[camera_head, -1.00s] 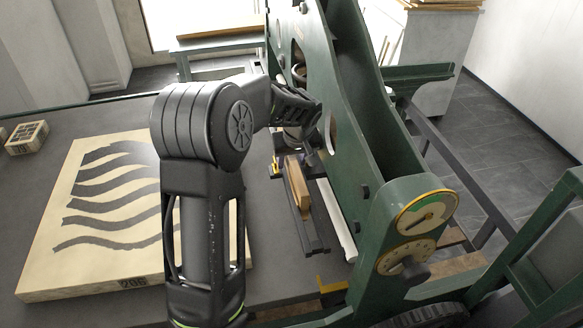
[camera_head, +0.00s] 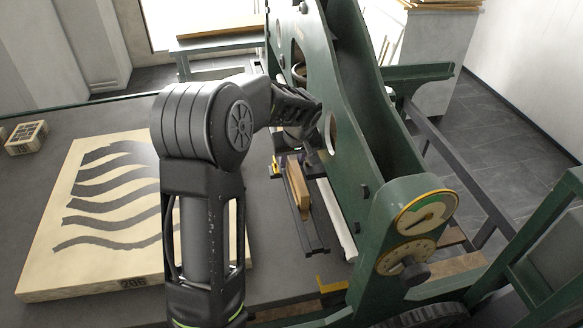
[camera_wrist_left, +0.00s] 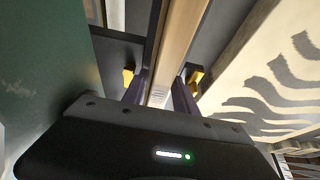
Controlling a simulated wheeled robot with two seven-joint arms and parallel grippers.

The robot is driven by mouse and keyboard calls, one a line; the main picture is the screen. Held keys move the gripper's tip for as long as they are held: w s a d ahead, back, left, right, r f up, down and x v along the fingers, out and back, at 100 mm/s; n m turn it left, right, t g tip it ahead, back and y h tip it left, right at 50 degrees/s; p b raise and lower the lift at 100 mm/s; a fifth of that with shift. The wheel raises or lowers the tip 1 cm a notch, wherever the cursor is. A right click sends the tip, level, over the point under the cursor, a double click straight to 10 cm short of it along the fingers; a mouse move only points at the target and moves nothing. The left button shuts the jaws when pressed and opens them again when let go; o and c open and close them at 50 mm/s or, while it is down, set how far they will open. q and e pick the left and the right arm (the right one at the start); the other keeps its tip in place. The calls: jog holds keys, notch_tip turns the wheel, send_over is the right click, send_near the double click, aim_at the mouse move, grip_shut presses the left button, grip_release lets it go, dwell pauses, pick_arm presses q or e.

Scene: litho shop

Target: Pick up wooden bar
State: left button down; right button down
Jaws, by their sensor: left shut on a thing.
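The wooden bar (camera_head: 299,188) is long and light brown. It lies lengthwise over a dark narrow holder (camera_head: 316,232) beside the green press frame. In the left wrist view the bar (camera_wrist_left: 181,35) runs from the top edge down between my fingers. My left gripper (camera_wrist_left: 158,95) is shut on it, with one dark finger on each side. In the head view my left gripper (camera_head: 308,148) is at the far end of the bar, partly hidden by my arm and the press. I cannot tell whether the bar is clear of the holder. My right gripper is not in view.
The green press frame (camera_head: 364,140) with a yellow-rimmed dial (camera_head: 427,213) stands close on the right. A pale slab with dark wavy stripes (camera_head: 98,232) lies on the grey bed to the left. A small block (camera_head: 26,138) sits at the far left.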

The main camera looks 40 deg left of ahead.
pick_arm(q)
jog(key=shift+r, duration=0.15)
notch_tip(320, 180, up, 18)
jog(key=b, duration=0.1)
dwell(0.6)
dwell(1.0)
